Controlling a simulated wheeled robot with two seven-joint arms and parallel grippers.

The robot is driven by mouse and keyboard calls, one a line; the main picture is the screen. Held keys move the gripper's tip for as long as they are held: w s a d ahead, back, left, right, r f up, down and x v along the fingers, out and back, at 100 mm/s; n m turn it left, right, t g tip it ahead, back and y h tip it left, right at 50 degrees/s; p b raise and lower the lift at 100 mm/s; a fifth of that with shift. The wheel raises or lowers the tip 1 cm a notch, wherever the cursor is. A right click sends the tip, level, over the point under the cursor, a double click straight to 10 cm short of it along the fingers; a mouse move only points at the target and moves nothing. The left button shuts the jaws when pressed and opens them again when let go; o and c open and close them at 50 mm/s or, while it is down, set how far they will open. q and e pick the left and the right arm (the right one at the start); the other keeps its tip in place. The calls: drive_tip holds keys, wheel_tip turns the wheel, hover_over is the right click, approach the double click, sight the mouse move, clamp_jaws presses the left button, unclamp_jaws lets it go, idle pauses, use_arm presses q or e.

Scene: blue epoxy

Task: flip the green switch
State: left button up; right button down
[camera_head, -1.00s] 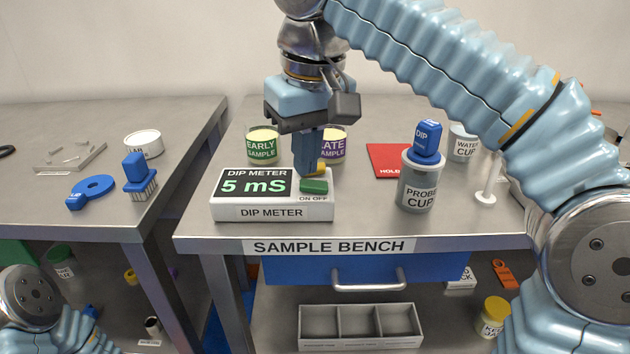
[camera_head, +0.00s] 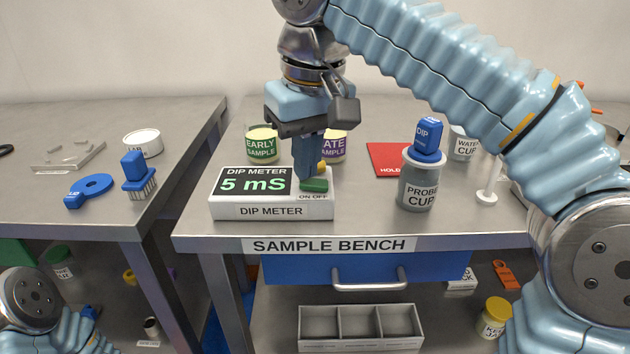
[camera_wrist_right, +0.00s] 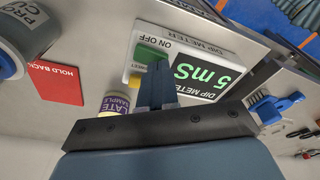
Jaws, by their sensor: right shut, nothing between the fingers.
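The dip meter (camera_head: 233,207) is a white box on the sample bench, its screen reading "5 mS". The green switch (camera_head: 316,186) sits at the right of its top, above the "ON OFF" label. My right gripper (camera_head: 307,186) is shut and empty, pointing down, its tips at the left part of the green switch. They look to be touching it, but contact is hard to confirm. In the right wrist view the fingers (camera_wrist_right: 156,88) partly cover the meter, and the green switch (camera_wrist_right: 150,54) shows beyond them. My left gripper is out of view.
Behind the meter stand the early sample cup (camera_head: 262,145) and late sample cup (camera_head: 334,146). To the right are a red pad (camera_head: 386,160), the probe cup (camera_head: 416,187) with a blue dip probe (camera_head: 427,138), and the water cup (camera_head: 464,145). The bench front is clear.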

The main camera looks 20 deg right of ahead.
drive_tip(key=shift+f, duration=0.4)
wheel_tip(320, 180, up, 3)
drive_tip(key=p, duration=0.2)
drive_tip(key=shift+p, duration=0.35)
drive_tip(key=shift+r, duration=2.05)
